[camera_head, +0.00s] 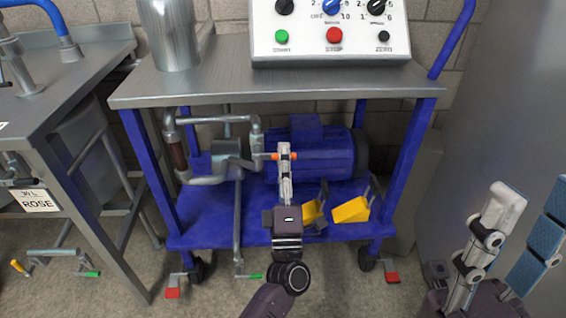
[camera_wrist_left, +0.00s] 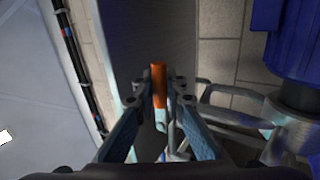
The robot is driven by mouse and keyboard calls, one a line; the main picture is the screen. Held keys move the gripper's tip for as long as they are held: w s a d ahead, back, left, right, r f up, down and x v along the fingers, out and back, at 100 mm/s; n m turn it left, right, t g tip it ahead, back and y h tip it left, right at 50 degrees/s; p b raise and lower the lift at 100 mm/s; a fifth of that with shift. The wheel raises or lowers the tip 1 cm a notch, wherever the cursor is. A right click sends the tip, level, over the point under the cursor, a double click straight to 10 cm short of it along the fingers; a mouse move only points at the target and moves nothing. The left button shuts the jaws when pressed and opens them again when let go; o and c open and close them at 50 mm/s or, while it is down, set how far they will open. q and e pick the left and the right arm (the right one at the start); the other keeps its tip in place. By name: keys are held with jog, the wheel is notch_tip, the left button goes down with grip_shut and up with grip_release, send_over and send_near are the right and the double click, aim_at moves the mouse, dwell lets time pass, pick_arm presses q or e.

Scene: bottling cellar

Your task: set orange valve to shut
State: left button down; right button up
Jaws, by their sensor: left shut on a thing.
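The orange valve handle (camera_head: 274,156) is at the pipework on the trolley, in front of the blue pump motor. My left gripper (camera_head: 285,154) is shut on the orange handle, and a little orange shows on both sides of its fingertips. In the left wrist view the orange handle (camera_wrist_left: 158,80) lies between the two fingers of my left gripper (camera_wrist_left: 160,92). The valve body is partly hidden, so I cannot tell its setting. My right gripper (camera_head: 510,235) is at the lower right, its fingers apart and empty, away from the valve.
The blue trolley (camera_head: 148,170) carries the pump motor (camera_head: 320,150), two yellow wedges (camera_head: 350,210) and a control box (camera_head: 330,50) on top. A green-handled valve (camera_head: 252,276) hangs below. A steel table (camera_head: 60,90) stands left, a grey tank wall (camera_head: 500,100) right.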

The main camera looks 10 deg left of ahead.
pick_arm(q)
jog(key=shift+r+n+y, duration=0.15)
jog(key=shift+n+y, duration=0.45)
jog(key=shift+n, duration=0.1)
jog(key=c, duration=2)
grip_release()
jog(key=shift+o, duration=0.2)
jog(key=v, duration=1.2)
jog(key=shift+s+r, duration=0.1)
jog(key=shift+r, duration=0.05)
